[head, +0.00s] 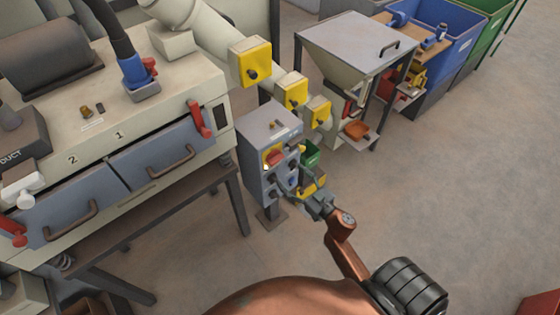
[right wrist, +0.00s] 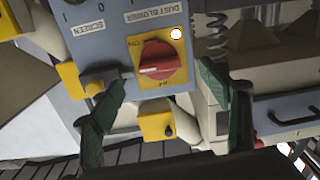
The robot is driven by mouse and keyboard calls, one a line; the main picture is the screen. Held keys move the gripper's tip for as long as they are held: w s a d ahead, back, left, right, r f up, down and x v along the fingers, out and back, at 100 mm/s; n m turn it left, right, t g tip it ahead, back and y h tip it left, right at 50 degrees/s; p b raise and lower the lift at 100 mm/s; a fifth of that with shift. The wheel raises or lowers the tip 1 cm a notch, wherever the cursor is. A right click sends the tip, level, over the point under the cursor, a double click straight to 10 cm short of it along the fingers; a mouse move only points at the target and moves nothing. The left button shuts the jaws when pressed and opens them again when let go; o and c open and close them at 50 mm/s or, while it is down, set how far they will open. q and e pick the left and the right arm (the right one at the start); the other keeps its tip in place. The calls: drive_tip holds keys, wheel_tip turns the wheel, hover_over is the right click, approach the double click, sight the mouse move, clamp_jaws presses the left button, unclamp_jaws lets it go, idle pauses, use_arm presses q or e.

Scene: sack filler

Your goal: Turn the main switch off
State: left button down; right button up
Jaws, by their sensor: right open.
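The main switch is a red rotary knob (right wrist: 160,60) on a yellow plate (right wrist: 182,58), on the front of a grey-blue control box (right wrist: 92,40). Its white mark points to the left in the right wrist view; lettering on the plate is partly readable, with "ON" at the upper left. In the head view the red knob (head: 274,157) shows small on the control box (head: 262,133). My right gripper (right wrist: 162,80) is open, its green fingers on either side of the knob, with no visible grip; it also shows in the head view (head: 300,169). My left gripper is out of view.
A small white lamp (right wrist: 176,34) sits at the plate's corner. Labels on the box read "SCREEN" and "DUST BLOWER". A beige machine with grey drawers (head: 160,155) stands left of the box. A hopper (head: 355,45) stands behind to the right.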

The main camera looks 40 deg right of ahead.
sight(278, 161)
drive_tip(key=shift+m, duration=0.5)
drive_tip(key=w, duration=0.2)
drive_tip(key=w+r, duration=0.1)
drive_tip(key=w, duration=0.2)
drive_tip(key=w+b, duration=0.1)
drive_tip(key=w, duration=0.2)
drive_tip(key=shift+a+r, duration=0.2)
drive_tip(key=shift+a, duration=0.05)
drive_tip(key=shift+c, duration=0.7)
drive_tip(key=c, duration=1)
